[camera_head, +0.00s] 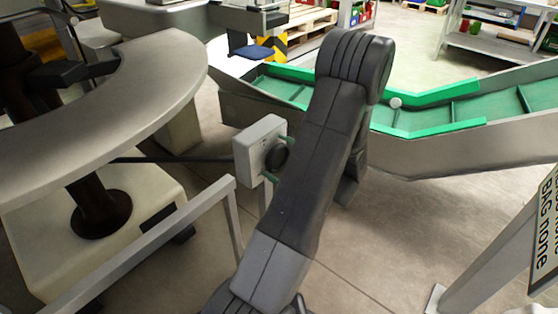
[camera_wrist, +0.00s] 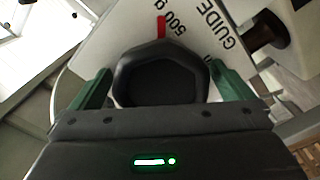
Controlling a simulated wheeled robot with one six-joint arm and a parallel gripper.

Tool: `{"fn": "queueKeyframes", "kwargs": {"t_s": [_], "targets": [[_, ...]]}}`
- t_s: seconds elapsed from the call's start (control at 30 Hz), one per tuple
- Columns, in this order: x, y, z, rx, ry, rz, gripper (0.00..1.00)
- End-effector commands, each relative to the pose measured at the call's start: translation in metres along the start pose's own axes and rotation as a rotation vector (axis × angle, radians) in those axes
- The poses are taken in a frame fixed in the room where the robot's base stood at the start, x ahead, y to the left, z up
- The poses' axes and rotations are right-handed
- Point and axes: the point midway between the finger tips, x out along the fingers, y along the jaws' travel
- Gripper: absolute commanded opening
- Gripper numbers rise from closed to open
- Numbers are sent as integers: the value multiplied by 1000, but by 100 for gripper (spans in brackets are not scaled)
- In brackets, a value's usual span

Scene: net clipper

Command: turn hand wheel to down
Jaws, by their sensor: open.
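The hand wheel (camera_wrist: 160,82) is a black, many-sided knob on a pale panel (camera_wrist: 118,40) printed with "GUIDE" and "500 g". A red mark (camera_wrist: 161,27) stands just above the wheel in the wrist view. My gripper (camera_wrist: 159,70) is open, with one green finger on each side of the wheel. I cannot tell whether either finger touches it. In the head view the wheel (camera_head: 278,155) shows on the front of a light grey box (camera_head: 251,147), with my gripper's green fingers (camera_head: 277,160) around it. My arm hides the rest of the gripper.
A round grey table (camera_head: 165,75) stands at the left, and a metal railing (camera_head: 160,235) runs below the box. A conveyor with green belt and guides (camera_head: 425,115) lies behind my arm. A sign on a post (camera_head: 485,260) stands at the right. Some floor is clear.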

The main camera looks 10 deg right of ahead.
Motion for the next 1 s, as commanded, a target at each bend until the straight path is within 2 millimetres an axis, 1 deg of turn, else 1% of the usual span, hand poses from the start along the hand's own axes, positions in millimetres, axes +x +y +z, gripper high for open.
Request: {"fn": "queueKeyframes", "kwargs": {"t_s": [0.17, 0.27, 0.3, 0.37, 0.4, 0.73, 0.87, 1.0], "targets": [[-1, 0, 0, 2, 0, 1, 100], [-2, 0, 0, 3, 0, 1, 82], [-2, 0, 0, 3, 0, 1, 74], [-2, -1, 0, 4, 0, 0, 63], [-2, -1, 0, 4, 0, 0, 61], [-3, -1, -1, -35, -1, -2, 61], [-3, 0, -2, -99, -1, -2, 60], [-3, 1, -2, -200, -1, -2, 60]]}}
